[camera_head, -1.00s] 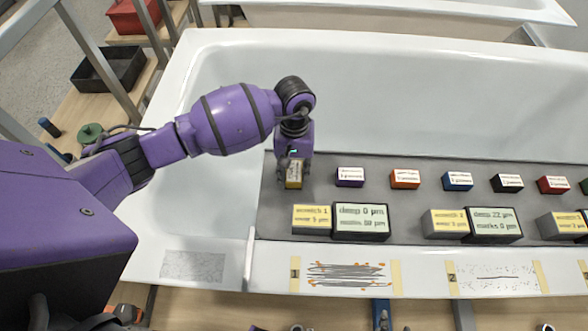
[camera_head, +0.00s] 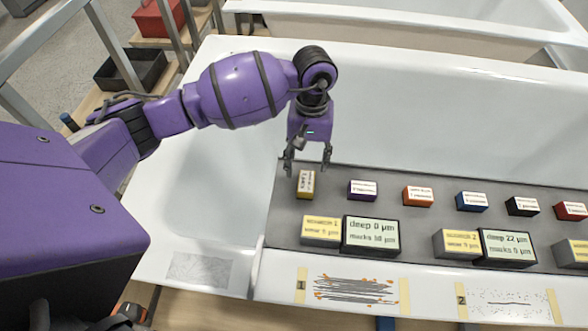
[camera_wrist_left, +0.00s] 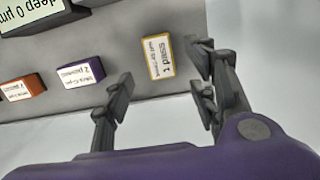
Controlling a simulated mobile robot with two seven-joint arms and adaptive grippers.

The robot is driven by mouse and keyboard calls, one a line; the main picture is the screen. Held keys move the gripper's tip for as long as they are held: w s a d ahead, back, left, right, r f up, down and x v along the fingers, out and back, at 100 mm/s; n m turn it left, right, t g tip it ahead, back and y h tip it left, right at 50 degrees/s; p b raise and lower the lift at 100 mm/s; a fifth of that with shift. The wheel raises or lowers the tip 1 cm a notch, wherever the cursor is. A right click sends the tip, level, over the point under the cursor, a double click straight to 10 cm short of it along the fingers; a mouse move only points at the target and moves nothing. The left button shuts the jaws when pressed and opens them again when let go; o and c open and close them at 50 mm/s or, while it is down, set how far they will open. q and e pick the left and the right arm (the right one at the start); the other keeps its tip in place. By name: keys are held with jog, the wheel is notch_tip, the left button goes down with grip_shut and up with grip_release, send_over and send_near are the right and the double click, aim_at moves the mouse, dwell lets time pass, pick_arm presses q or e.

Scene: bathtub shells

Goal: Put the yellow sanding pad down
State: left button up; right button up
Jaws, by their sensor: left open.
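The yellow sanding pad (camera_head: 306,184), a small block with a white label and yellow edges, rests on the grey mat (camera_head: 400,228) at its left end. My left gripper (camera_head: 308,164) is open and empty just above and behind the pad, with a gap to it. In the left wrist view the pad (camera_wrist_left: 158,58) lies beyond the open fingers (camera_wrist_left: 160,100), clear of both. My right gripper is in neither current view.
A purple pad (camera_head: 363,190), an orange pad (camera_head: 418,196) and several others continue the row to the right. Grey and green label blocks (camera_head: 370,236) stand in front. The white bathtub shell (camera_head: 220,130) surrounds the mat.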

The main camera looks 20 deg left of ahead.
pick_arm(q)
jog(key=shift+w+r, duration=0.15)
jog(key=shift+r, duration=0.8)
jog(key=shift+w+r, duration=0.15)
jog(key=shift+r, duration=0.8)
